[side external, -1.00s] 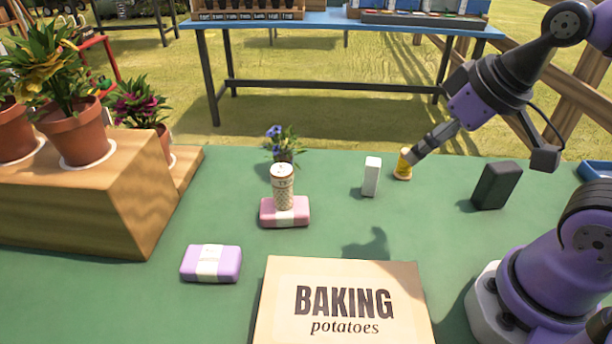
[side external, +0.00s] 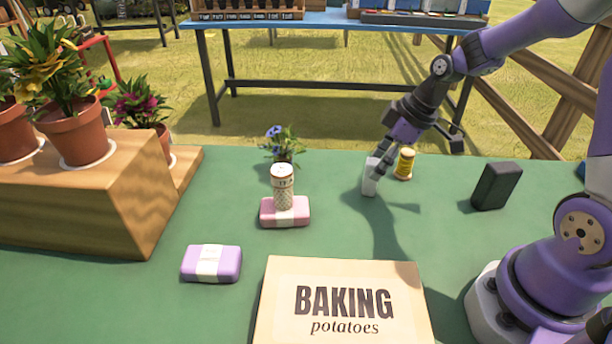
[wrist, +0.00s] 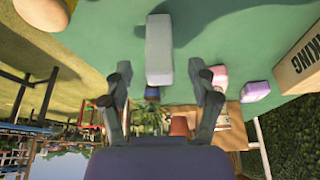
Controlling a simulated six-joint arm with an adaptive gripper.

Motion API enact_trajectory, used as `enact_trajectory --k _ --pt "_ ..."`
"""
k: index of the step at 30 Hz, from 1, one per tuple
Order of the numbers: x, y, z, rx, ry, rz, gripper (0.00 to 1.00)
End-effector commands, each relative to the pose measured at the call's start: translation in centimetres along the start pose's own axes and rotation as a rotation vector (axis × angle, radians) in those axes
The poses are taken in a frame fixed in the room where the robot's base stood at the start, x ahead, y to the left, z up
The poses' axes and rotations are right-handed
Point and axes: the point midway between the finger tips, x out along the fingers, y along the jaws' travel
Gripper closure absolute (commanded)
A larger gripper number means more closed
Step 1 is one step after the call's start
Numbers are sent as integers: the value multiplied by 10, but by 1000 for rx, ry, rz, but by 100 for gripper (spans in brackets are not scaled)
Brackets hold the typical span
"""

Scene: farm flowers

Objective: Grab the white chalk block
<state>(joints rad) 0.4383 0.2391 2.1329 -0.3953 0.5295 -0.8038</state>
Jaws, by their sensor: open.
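The white chalk block (side external: 369,186) stands upright on the green table, partly hidden by my gripper (side external: 379,166), whose fingers point down around its upper part. In the wrist view the block (wrist: 159,52) looks pale grey and lies centred between the two fingers. My gripper (wrist: 164,78) is open there, with a visible gap on each side of the block. I cannot tell how far down along the block the fingertips reach.
A yellow spool (side external: 405,164) stands close by on the right, and a dark block (side external: 496,186) farther right. A patterned shaker (side external: 283,188) stands on a pink soap bar (side external: 268,214) to the left. The baking potatoes box (side external: 343,270) is in front.

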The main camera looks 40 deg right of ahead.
Motion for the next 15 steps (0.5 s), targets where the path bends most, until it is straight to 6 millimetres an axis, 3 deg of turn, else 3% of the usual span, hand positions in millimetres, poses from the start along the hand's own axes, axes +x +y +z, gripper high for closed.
enact_trajectory --k 10,15 --pt "45 -1 3 0 -3 -4 32" --pt "57 0 2 0 -1 0 32"
